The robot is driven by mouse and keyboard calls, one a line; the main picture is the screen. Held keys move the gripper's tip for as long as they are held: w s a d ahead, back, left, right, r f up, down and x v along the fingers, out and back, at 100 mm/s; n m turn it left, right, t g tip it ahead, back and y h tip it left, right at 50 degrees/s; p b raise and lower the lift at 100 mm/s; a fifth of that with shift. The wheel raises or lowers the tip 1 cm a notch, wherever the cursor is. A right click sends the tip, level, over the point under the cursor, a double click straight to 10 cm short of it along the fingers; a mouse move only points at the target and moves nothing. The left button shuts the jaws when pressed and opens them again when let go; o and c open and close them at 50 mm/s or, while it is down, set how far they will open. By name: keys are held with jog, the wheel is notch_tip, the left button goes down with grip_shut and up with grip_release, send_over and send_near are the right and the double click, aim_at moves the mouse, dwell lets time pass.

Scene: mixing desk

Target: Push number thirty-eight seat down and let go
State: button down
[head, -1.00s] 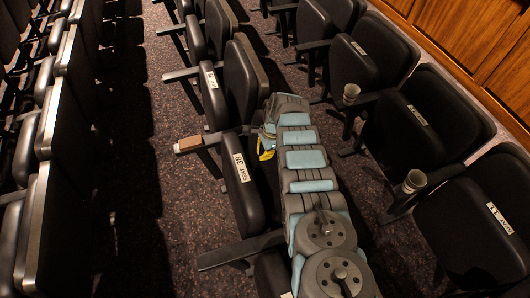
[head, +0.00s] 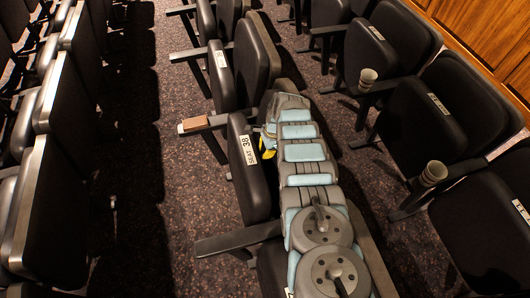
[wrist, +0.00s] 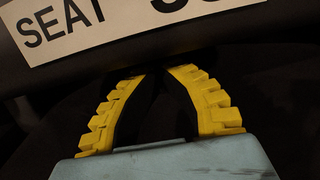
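Seat thirty-eight (head: 245,185) is a black tip-up seat, folded up, with a white "SEAT 38" label (head: 248,150) on its edge. The label also spans the top of the wrist view (wrist: 75,28), cut off at the top. My gripper (head: 266,147) is just right of the label, by the folded seat's upper part; my arm partly hides it. In the wrist view its yellow fingers (wrist: 155,75) curve together at the tips, with nothing seen held between them. Contact with the seat cannot be made out.
More folded seats stand in rows, one behind seat thirty-eight (head: 222,75).

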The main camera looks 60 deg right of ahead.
jog(key=w+a+p, duration=0.2)
jog(key=w+a, duration=0.1)
jog(key=shift+w+r, duration=0.15)
jog(key=shift+r, duration=0.25)
jog(key=shift+w+a, duration=0.25)
jog(key=shift+s+d+f, duration=0.1)
jog(key=w+a, duration=0.3)
jog(key=shift+w+a+f, duration=0.1)
jog(key=shift+w+a, duration=0.25)
jog(key=shift+w, duration=0.05)
jog(key=shift+s+d, duration=0.1)
